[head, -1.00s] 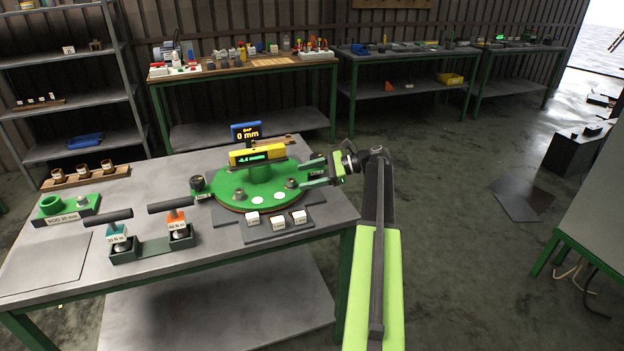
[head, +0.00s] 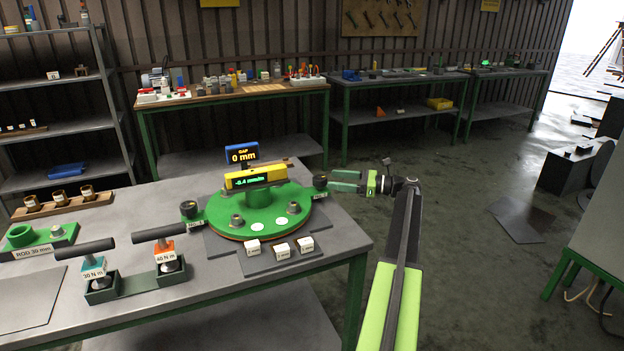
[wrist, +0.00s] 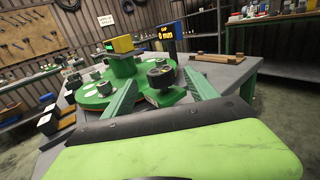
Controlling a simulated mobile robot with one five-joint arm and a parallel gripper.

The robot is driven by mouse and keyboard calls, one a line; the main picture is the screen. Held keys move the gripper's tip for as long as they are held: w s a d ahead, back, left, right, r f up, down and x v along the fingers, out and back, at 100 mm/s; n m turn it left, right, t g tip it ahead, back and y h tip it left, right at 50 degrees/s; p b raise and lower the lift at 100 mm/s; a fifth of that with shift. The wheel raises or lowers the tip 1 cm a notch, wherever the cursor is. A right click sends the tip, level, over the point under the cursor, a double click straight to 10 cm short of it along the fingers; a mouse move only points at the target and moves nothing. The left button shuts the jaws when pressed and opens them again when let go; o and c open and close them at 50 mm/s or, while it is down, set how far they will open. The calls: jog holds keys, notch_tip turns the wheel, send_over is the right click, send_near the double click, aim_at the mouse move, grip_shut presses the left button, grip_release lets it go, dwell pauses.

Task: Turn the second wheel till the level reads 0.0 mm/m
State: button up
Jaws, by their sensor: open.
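The yellow level (head: 256,177) lies across the green hub (head: 259,196) on the round green disc (head: 238,221). Its green display seems to read -0.4 mm/m. One dark wheel (head: 189,209) stands at the disc's left edge. Another dark wheel (head: 320,182) stands at its right edge, on a green bracket. My gripper (head: 334,181) is open and empty just right of this right wheel. In the wrist view the right wheel (wrist: 161,76) shows between the open fingers (wrist: 160,78), near the tips; contact cannot be told.
A blue display (head: 242,154) behind the level reads GAP 0 mm. Several white blocks (head: 282,250) lie on a dark plate in front of the disc. Two torque tools (head: 166,254) stand in a holder at left.

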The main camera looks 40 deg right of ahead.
aim_at(320, 181)
jog(key=x, duration=0.9)
jog(key=c, duration=1.4)
